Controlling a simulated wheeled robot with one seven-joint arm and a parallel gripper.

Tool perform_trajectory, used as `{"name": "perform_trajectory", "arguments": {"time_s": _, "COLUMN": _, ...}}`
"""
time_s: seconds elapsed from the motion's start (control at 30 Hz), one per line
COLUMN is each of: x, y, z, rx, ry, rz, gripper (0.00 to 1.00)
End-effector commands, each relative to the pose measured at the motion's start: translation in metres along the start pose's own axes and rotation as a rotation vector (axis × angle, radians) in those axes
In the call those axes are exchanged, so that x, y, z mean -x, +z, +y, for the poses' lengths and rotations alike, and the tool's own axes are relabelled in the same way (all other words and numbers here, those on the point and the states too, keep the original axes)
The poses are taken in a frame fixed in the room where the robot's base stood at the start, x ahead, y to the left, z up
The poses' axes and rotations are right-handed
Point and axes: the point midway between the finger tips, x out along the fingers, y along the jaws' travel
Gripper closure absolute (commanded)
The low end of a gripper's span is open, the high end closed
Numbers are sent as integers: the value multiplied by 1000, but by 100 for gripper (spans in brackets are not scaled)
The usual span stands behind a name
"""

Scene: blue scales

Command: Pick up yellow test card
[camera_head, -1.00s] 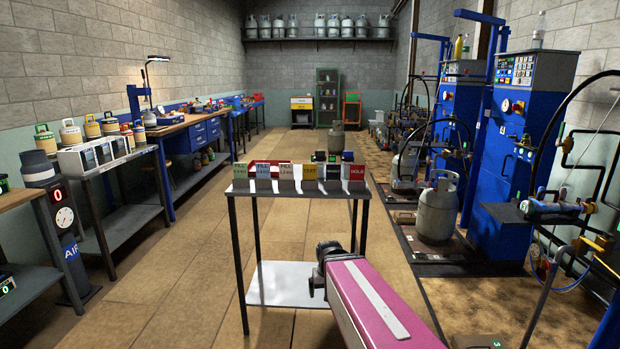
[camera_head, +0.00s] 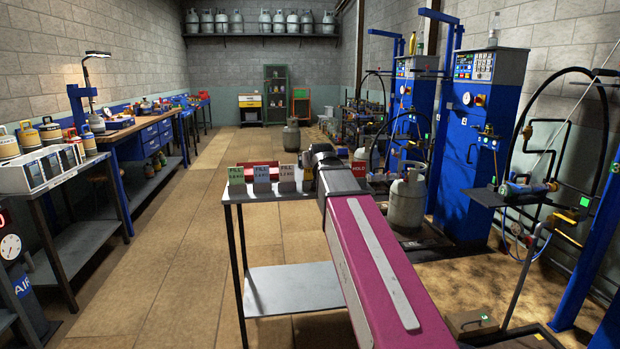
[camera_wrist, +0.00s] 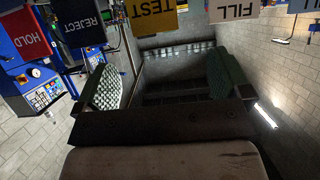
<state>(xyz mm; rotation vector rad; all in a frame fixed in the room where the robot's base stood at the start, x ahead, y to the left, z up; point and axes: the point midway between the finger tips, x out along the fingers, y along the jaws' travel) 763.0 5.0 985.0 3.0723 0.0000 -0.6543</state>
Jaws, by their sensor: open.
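The yellow test card (camera_wrist: 152,16) shows in the wrist view at the top edge, a little left of centre, with TEST upside down and its far part cut off. My gripper (camera_wrist: 165,84) is open, its two green-padded fingers wide apart with nothing between them. The card appears beyond the fingers, not between them. In the head view my arm hides the yellow card, and my gripper's fingers cannot be made out there. The cards stand in a row on a small dark table (camera_head: 246,196).
Neighbouring cards are the black REJECT card (camera_wrist: 82,22), red HOLD card (camera_wrist: 29,36) and white FILL card (camera_wrist: 234,10). Green (camera_head: 237,177) and blue (camera_head: 262,175) cards stand at the table's left end. A grey gas cylinder (camera_head: 406,203) stands to the right. Floor left of the table is clear.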

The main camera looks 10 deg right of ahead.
Motion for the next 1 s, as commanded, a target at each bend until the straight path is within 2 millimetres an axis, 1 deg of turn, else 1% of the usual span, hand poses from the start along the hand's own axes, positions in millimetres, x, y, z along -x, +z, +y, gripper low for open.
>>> {"name": "perform_trajectory", "arguments": {"time_s": 0.03, "x": 1, "y": -8, "z": 0, "rx": 0, "ry": 0, "rz": 15, "gripper": 4}}
{"name": "perform_trajectory", "arguments": {"time_s": 0.17, "x": -1, "y": -15, "z": 0, "rx": 0, "ry": 0, "rz": 29, "gripper": 4}}
{"name": "perform_trajectory", "arguments": {"time_s": 0.27, "x": -12, "y": -15, "z": 0, "rx": 0, "ry": 0, "rz": 28, "gripper": 4}}
{"name": "perform_trajectory", "arguments": {"time_s": 0.4, "x": -33, "y": -15, "z": 0, "rx": 0, "ry": 0, "rz": 28, "gripper": 4}}
{"name": "perform_trajectory", "arguments": {"time_s": 0.53, "x": -50, "y": -14, "z": 0, "rx": 0, "ry": 0, "rz": 26, "gripper": 4}}
{"name": "perform_trajectory", "arguments": {"time_s": 0.77, "x": -62, "y": -10, "z": 2, "rx": 0, "ry": 0, "rz": 27, "gripper": 4}}
{"name": "perform_trajectory", "arguments": {"time_s": 0.97, "x": -88, "y": 0, "z": 6, "rx": 0, "ry": 1, "rz": 26, "gripper": 4}}
{"name": "perform_trajectory", "arguments": {"time_s": 1.0, "x": -95, "y": -1, "z": 6, "rx": 0, "ry": 0, "rz": 27, "gripper": 4}}
